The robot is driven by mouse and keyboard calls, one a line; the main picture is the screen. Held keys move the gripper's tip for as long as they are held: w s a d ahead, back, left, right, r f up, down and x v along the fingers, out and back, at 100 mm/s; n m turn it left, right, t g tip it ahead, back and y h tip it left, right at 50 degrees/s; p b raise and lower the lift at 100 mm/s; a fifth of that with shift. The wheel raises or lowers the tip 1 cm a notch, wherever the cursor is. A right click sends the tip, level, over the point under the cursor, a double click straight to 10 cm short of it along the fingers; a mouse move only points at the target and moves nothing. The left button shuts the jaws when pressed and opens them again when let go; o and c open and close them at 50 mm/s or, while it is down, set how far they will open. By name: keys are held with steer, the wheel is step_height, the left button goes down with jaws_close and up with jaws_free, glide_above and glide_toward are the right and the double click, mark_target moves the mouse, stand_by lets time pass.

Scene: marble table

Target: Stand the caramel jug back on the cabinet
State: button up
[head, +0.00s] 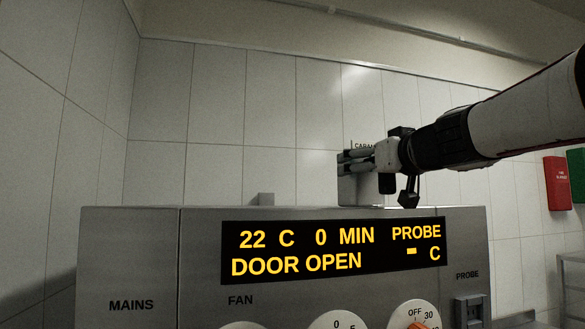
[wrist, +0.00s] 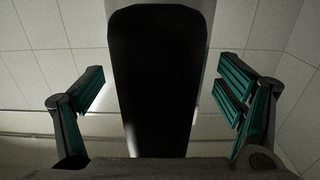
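The caramel jug (head: 352,193) is a grey metal vessel with a partly hidden label. It appears upright at the top edge of the steel cabinet (head: 150,240), right of the middle in the head view. My gripper (head: 343,162) is in front of it and hides much of it. In the wrist view a broad black piece, apparently the jug's handle (wrist: 160,80), stands between the two green-padded fingers. A gap shows on both sides of it, so the gripper is open around it without gripping. The jug's base contact is hard to see.
The cabinet's panel (head: 333,250) reads 22 C, 0 MIN and DOOR OPEN, above several knobs. A small grey block (head: 266,199) rises at the cabinet top, left of the jug. Red (head: 558,184) and green (head: 577,172) boxes hang at the right. The left of the top looks clear.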

steer(key=shift+f, duration=0.1)
stand_by(0.6)
steer(key=s+d+b, duration=0.2)
steer(key=s, duration=1.1)
steer(key=shift+s, duration=0.35)
steer(key=s+a+f+g, duration=0.2)
steer(key=a+f+g, duration=0.1)
steer(key=f, duration=0.7)
steer(key=s+a+f+g, duration=0.2)
steer(key=f+g, duration=0.1)
steer(key=f, duration=0.6)
steer(key=s+d+f+m+g+h, duration=0.1)
steer(key=s+f+g, duration=0.2)
steer(key=s+f, duration=0.4)
steer(key=s+d+f+m+g+h, duration=0.1)
steer(key=s+f, duration=0.5)
steer(key=f, duration=0.9)
steer(key=d+g+h, duration=0.1)
steer(key=g, duration=0.1)
steer(key=shift+s+d+f+g+h, duration=0.15)
steer(key=shift+s+g+h, duration=0.15)
steer(key=shift+s+g, duration=0.1)
